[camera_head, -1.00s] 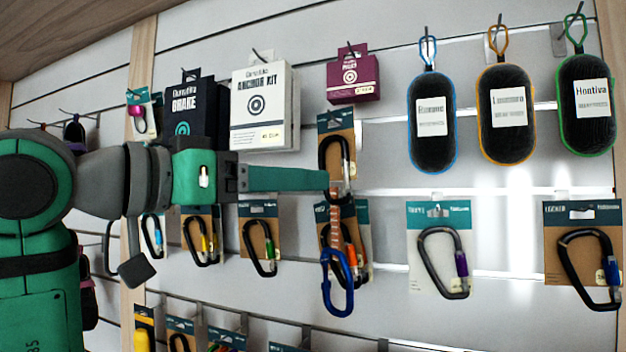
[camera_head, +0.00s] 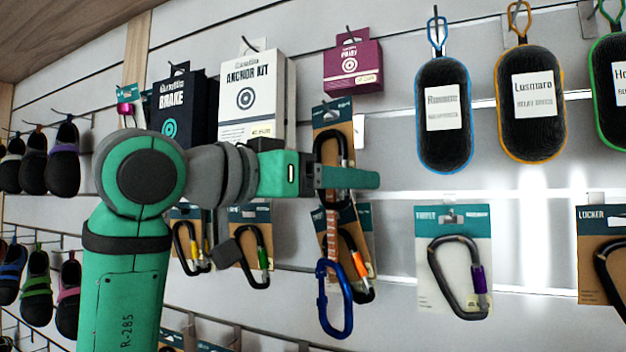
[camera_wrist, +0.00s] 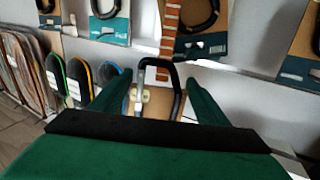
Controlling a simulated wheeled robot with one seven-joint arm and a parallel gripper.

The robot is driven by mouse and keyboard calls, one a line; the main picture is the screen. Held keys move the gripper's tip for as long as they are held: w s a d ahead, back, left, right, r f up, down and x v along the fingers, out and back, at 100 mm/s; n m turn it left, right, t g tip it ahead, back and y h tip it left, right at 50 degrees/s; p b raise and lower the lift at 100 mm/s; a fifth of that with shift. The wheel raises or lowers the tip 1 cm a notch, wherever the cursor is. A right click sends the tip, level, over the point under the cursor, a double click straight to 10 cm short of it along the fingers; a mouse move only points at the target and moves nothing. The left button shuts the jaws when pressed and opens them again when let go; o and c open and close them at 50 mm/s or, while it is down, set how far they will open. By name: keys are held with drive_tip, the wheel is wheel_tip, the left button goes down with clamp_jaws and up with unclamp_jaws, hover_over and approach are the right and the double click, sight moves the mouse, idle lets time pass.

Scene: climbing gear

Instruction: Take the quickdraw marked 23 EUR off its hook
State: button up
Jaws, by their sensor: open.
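A quickdraw hangs on the wall display right of the middle in the head view, with a black upper carabiner (camera_head: 322,150), an orange-brown sling (camera_head: 332,232) and a blue lower carabiner (camera_head: 334,300). A teal-and-brown card hangs behind it. I cannot read a 23 EUR mark. My gripper (camera_head: 376,180) reaches across the lower part of the black carabiner and hides some of it. In the wrist view, the open fingers (camera_wrist: 157,84) stand either side of the black carabiner (camera_wrist: 172,66), with the sling (camera_wrist: 169,35) leading up. I cannot tell whether they touch it.
Carded carabiners hang close below and beside, including one with an orange gate (camera_head: 358,262) just behind the quickdraw. Boxes hang above: white (camera_head: 250,105) and maroon (camera_head: 352,68). A purple-gated carabiner (camera_head: 455,270) and black pouches (camera_head: 443,120) hang right. Shoes hang left (camera_head: 64,165).

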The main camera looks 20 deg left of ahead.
drive_tip(key=shift+x, duration=1.55)
drive_tip(key=c, duration=0.8)
drive_tip(key=shift+o, duration=0.2)
drive_tip(key=shift+r, duration=0.3)
drive_tip(key=shift+s, duration=0.15)
drive_tip(key=shift+s+r, duration=0.15)
drive_tip(key=shift+s, duration=0.4)
drive_tip(key=shift+s, duration=0.1)
